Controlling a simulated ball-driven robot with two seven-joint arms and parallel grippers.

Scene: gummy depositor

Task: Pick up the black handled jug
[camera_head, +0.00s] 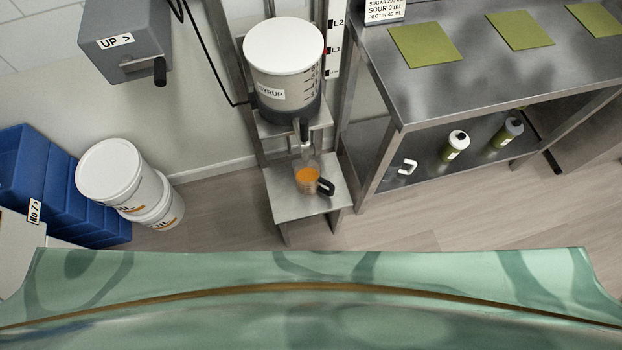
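The jug (308,186) stands upright on a small metal stand (283,206) in the middle of the view. It has a black handle (326,187) that points to the right. Orange content shows inside its open top. It sits under the spout (301,148) of a white-lidded tank labelled SYRUP (283,62). Neither of my grippers is in view.
A metal table (440,95) with green mats stands at the right, with bottles (456,144) and a white-handled item (406,167) on its lower shelf. White buckets (110,171) and blue crates (60,185) stand at the left. Floor is clear before the stand.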

